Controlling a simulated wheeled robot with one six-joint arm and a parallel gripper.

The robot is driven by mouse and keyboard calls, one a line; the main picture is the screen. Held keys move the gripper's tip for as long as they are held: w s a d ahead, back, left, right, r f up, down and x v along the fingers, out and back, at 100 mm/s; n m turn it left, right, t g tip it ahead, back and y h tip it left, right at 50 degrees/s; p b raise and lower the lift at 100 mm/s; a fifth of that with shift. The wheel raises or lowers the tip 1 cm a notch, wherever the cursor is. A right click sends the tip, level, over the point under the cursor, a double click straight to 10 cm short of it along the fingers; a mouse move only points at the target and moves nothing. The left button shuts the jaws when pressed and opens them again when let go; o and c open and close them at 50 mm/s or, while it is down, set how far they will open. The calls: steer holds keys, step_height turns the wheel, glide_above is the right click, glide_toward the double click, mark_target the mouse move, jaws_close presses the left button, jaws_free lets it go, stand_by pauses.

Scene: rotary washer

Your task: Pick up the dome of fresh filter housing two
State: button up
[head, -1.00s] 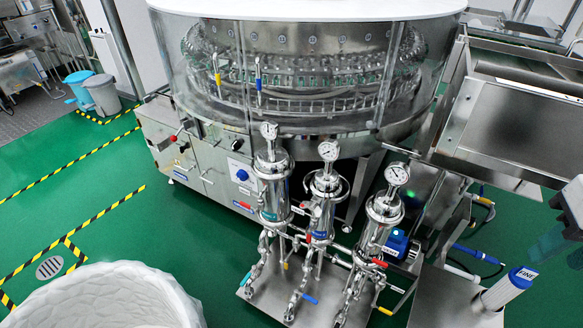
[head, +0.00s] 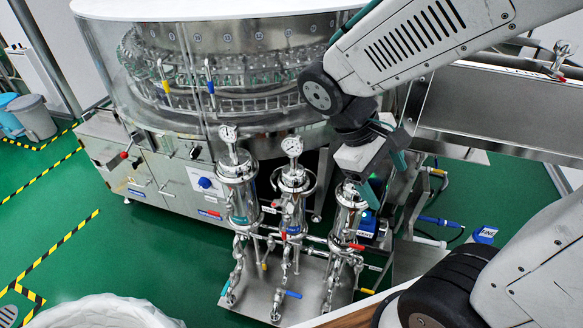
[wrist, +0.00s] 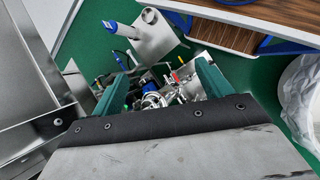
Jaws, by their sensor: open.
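Three upright steel filter housings stand in a row on a steel skid. The left one (head: 239,190) and middle one (head: 293,192) show fully, each with a steel dome and a round gauge on top. No number can be read on them, so I cannot tell which is housing two. The right housing (head: 347,213) has its top hidden behind my gripper (head: 382,180). My gripper is open with green fingers, above and beside that top. In the wrist view, a shiny round housing top (wrist: 152,101) shows low between the open fingers (wrist: 162,70), apart from them.
The round washer (head: 225,75) stands behind the housings. A blue-capped cartridge marked FINE (head: 485,234) is at the right, also in the wrist view (wrist: 122,29). A white container (head: 95,311) is at the front left.

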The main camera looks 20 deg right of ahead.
steer(key=w+d+f+n+t+h, duration=0.2)
steer(key=w+d+f+n+h, duration=0.1)
steer(key=w+n+h, duration=0.45)
steer(key=n+t+y, duration=0.2)
steer(key=n+t, duration=1.3)
steer(key=n, duration=0.1)
glide_toward(292, 146)
steer(key=w+d, duration=0.2)
steer(key=d, duration=0.1)
steer(key=shift+w+d+r, duration=0.15)
steer(key=shift+d+r, duration=0.2)
steer(key=shift+r, duration=0.05)
steer(key=shift+w+a+f+t, duration=0.2)
steer(key=shift+w+t, duration=0.05)
steer(key=shift+t, duration=0.15)
steer(key=x, duration=0.5)
steer(key=f+x, duration=0.1)
steer(key=x, duration=0.1)
steer(key=shift+w+a, duration=0.15)
steer(key=shift+w, duration=0.25)
steer(key=shift+r, duration=0.1)
jaws_close()
